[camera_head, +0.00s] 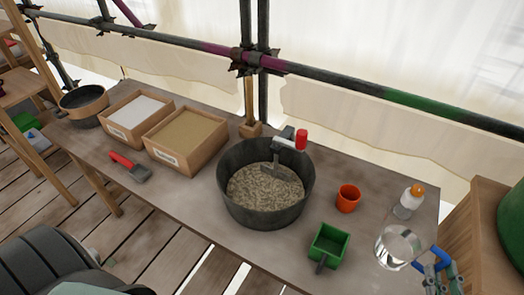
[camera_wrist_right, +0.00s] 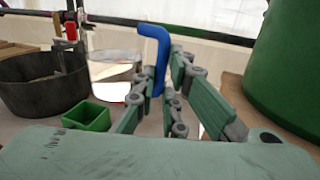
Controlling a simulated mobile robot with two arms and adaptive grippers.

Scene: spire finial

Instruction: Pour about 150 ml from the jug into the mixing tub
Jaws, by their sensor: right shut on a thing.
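The jug (camera_head: 398,246) is clear with a blue handle, at the right front of the table in the head view. My right gripper (camera_head: 434,276) is shut on its handle, which also shows between the fingers in the wrist view (camera_wrist_right: 155,55). The jug looks upright; whether it touches the table I cannot tell. The water level inside is hard to read. The mixing tub (camera_head: 233,209) is black and round, left of the jug, with grainy grey-beige mix (camera_head: 262,190) in it. A red-handled tool (camera_head: 289,170) stands in the mix. My left gripper is not in view.
Between tub and jug are a green scoop (camera_head: 329,244) and an orange cup (camera_head: 347,198). An orange-capped bottle (camera_head: 408,203) stands behind the jug. Two boxes of powder (camera_head: 187,150), a red-handled trowel (camera_head: 130,167) and a dark pan (camera_head: 84,103) are left. A green barrel (camera_head: 513,225) is right.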

